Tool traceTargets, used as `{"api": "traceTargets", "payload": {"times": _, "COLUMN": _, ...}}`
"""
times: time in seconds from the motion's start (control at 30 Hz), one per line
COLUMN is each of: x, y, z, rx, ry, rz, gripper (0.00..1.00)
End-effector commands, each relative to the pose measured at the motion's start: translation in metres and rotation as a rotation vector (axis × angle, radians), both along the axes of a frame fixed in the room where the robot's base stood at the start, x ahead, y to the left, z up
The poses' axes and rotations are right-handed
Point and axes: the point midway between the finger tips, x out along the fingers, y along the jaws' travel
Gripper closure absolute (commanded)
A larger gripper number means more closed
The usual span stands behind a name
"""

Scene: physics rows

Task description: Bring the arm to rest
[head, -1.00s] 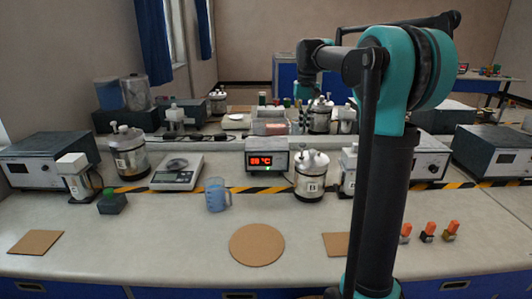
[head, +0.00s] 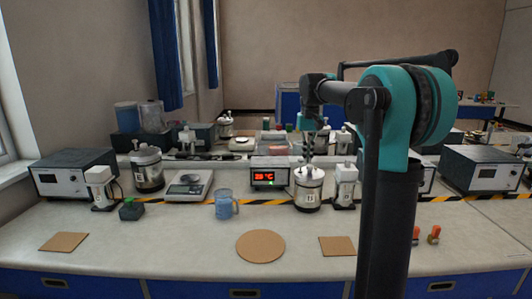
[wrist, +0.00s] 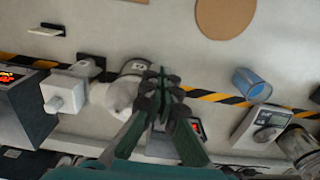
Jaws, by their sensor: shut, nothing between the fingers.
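My arm (head: 395,140) stands at the right of the head view and reaches left over the bench. Its forearm ends in a dark wrist pointing down, with my gripper (head: 308,158) above or in front of the silver canister (head: 308,192). The gap between them cannot be told. In the wrist view my gripper (wrist: 160,75) has its dark green fingers together, with nothing between them. The canister is partly hidden behind the fingers there.
A blue mug (head: 224,204), a scale (head: 188,185) and a red-display box (head: 268,174) stand left of the canister. A white-topped bottle (head: 344,185) stands close right. A round brown mat (head: 260,247) and square mats (head: 337,246) lie on the open front bench.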

Motion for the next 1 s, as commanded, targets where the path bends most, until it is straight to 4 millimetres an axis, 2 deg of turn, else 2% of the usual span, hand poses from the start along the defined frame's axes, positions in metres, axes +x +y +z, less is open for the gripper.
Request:
{"api": "traceTargets", "payload": {"times": 0.37, "x": -0.026, "y": -0.007, "z": -0.033, "rx": 0.003, "ry": -0.045, "rz": -0.001, "gripper": 1.0}}
{"api": "traceTargets", "payload": {"times": 0.63, "x": -0.068, "y": -0.016, "z": -0.08, "rx": 0.007, "ry": -0.108, "rz": -0.001, "gripper": 1.0}}
{"api": "traceTargets", "payload": {"times": 0.77, "x": -0.104, "y": -0.022, "z": -0.117, "rx": 0.008, "ry": -0.154, "rz": -0.002, "gripper": 1.0}}
{"api": "traceTargets", "payload": {"times": 0.87, "x": -0.147, "y": -0.028, "z": -0.156, "rx": 0.009, "ry": -0.205, "rz": -0.003, "gripper": 1.0}}
{"api": "traceTargets", "payload": {"times": 1.0, "x": -0.213, "y": -0.035, "z": -0.214, "rx": 0.008, "ry": -0.277, "rz": -0.003, "gripper": 1.0}}
